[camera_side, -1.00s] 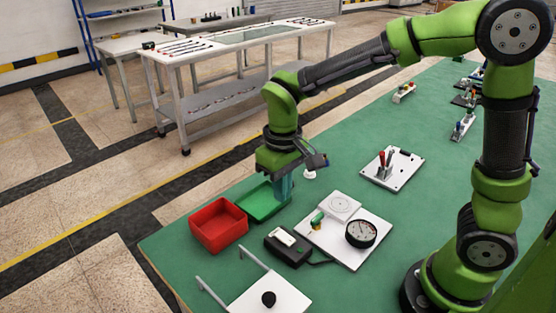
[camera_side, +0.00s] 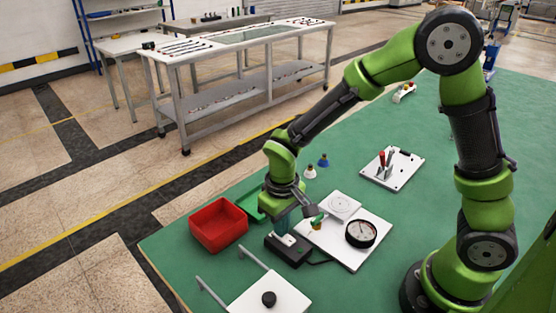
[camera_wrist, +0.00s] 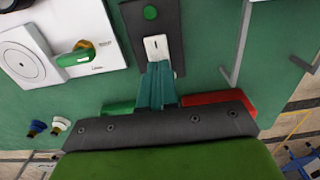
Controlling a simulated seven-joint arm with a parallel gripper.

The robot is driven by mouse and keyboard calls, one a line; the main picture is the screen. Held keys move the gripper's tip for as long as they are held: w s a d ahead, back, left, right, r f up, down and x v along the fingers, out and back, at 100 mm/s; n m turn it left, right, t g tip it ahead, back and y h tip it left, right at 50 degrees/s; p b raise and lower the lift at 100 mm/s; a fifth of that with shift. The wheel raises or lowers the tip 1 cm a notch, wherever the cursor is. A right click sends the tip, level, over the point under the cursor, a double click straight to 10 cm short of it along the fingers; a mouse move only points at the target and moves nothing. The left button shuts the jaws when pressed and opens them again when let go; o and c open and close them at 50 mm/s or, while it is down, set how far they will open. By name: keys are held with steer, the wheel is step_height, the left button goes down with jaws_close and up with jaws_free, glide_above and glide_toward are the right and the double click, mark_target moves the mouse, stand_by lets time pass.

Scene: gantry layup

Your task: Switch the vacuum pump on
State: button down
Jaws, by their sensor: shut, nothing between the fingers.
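The vacuum pump looks to be the black box (camera_side: 293,254) at the front of the green table; it also shows in the wrist view (camera_wrist: 138,28). Its top carries a white rocker switch (camera_wrist: 152,44) and a round green lamp (camera_wrist: 150,12). I cannot tell if the lamp is lit or which way the rocker is set. My gripper (camera_side: 283,234) is upright over the pump, its teal fingers shut and empty. In the wrist view the fingertips (camera_wrist: 158,66) are at the near end of the rocker and partly hide it; contact is unclear.
Right of the pump is a white plate (camera_side: 346,262) with a dial gauge (camera_side: 361,233) and a green-handled valve (camera_side: 317,221). A red bin (camera_side: 218,226) and a mostly hidden green tray (camera_side: 252,205) stand left. A white panel with bent rods (camera_side: 250,300) lies in front.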

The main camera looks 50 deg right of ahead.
steer(key=shift+w+f, duration=0.1)
steer(key=shift+f, duration=0.1)
steer(key=shift+s+r, duration=0.25)
steer(key=shift+s, duration=0.6)
step_height(320, 180, up, 14)
stand_by(0.5)
